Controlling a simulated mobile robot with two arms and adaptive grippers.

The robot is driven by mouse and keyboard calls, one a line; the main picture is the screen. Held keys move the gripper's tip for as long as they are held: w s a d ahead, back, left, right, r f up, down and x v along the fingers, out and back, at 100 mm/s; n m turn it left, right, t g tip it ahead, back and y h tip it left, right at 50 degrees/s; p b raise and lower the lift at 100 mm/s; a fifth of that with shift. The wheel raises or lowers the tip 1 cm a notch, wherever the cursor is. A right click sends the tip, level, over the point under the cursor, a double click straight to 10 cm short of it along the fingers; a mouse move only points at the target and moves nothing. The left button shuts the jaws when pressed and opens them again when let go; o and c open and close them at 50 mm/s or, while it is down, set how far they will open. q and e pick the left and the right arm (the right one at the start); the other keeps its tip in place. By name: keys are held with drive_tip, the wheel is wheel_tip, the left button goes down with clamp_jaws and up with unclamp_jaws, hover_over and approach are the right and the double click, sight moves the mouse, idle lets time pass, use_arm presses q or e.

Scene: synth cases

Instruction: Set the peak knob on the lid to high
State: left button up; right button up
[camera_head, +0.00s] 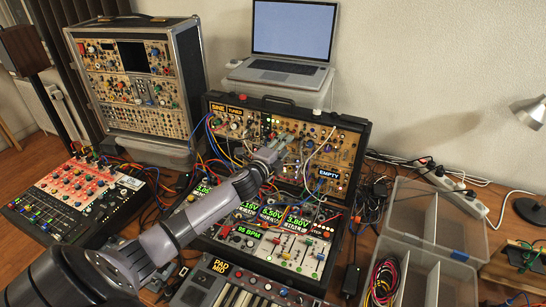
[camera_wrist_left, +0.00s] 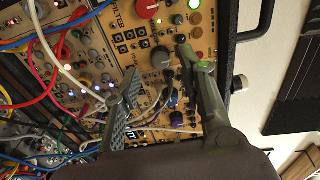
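The open lid (camera_head: 345,133) of the synth case stands upright at centre, its tan panel full of knobs and patch cables. My left gripper (camera_head: 284,143) reaches up to the middle of this panel and covers part of it. In the left wrist view the two fingers of this gripper (camera_wrist_left: 157,62) are apart with nothing held between them. I cannot read which knob is the peak knob. My right gripper is not in view.
Patch cables (camera_wrist_left: 65,60) cross the panel left of the fingers. A laptop (camera_head: 285,68) stands behind the lid. A second synth case (camera_head: 145,85) is at left, a keyboard (camera_head: 240,290) in front, and a clear divided bin (camera_head: 430,240) at right.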

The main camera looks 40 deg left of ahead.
use_arm(q)
drive_tip(key=s+d+r, duration=0.1)
drive_tip(key=s, duration=0.8)
drive_tip(key=shift+s, duration=0.1)
